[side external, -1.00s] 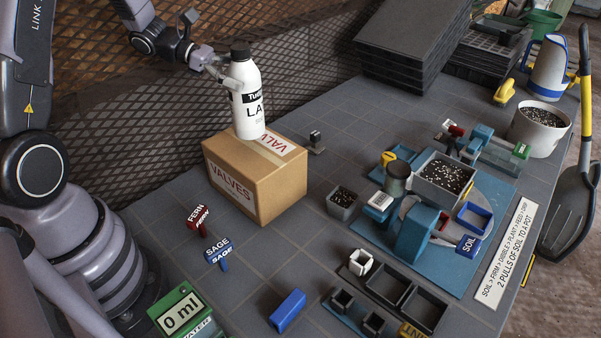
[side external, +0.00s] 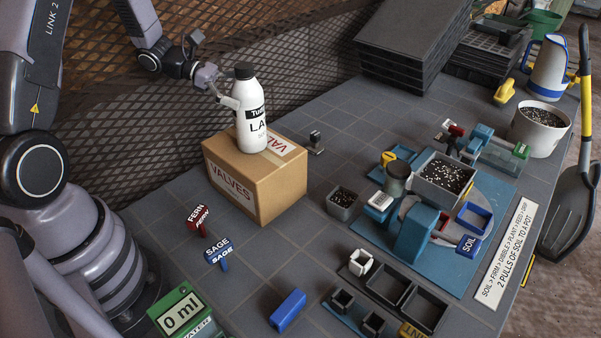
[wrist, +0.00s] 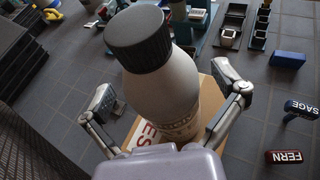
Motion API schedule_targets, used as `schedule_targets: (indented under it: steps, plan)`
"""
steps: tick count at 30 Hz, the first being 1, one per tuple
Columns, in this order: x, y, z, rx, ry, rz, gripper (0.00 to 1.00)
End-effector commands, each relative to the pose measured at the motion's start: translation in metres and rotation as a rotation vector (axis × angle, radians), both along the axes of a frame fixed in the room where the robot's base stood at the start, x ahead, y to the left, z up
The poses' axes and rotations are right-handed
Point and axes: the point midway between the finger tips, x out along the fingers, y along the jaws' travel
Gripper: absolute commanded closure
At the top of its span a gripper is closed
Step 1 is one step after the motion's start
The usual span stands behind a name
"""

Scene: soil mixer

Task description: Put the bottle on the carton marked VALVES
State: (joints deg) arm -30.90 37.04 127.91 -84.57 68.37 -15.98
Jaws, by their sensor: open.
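The white bottle (side external: 251,118) with a black cap stands upright on top of the cardboard carton marked VALVES (side external: 229,189). In the wrist view the bottle (wrist: 165,85) fills the middle, with part of the carton (wrist: 207,82) showing behind it. My gripper (side external: 229,101) is at the bottle's upper left side in the side view. In the wrist view my gripper's two fingers (wrist: 170,97) are spread on either side of the bottle, with gaps between them and it. The bottle's base appears to rest on the carton's top.
A FERN tag (side external: 198,217) and a SAGE tag (side external: 218,250) stand in front of the carton. A small pot of soil (side external: 342,203) and the soil mixer (side external: 411,235) are to the right. Stacked black trays (side external: 412,45) stand at the back.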

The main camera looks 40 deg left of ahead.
Motion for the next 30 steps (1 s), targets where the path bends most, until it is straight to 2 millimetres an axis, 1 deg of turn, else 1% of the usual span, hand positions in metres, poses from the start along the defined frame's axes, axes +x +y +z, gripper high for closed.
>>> schedule_targets:
  steps: [5, 8, 11, 18, 21, 23, 26, 29, 30]
  plan:
    - [0.0, 0.0, 0.0, 0.0, 0.0, 0.0, 0.05]
    - [0.0, 0.0, 0.004, 0.0, -0.001, 0.0, 0.05]
    - [-0.005, 0.01, 0.009, 0.0, -0.002, 0.004, 0.05]
    - [-0.026, 0.044, 0.025, 0.001, -0.002, 0.005, 0.05]
    - [-0.032, 0.053, 0.029, 0.0, -0.002, 0.002, 0.05]
    - [-0.035, 0.056, 0.032, 0.006, -0.004, -0.005, 0.05]
    - [-0.043, 0.045, 0.043, 0.062, -0.028, -0.076, 0.05]
    - [-0.061, 0.018, 0.063, 0.203, -0.093, -0.246, 0.05]
    - [-0.073, 0.004, 0.073, 0.282, -0.129, -0.337, 0.05]
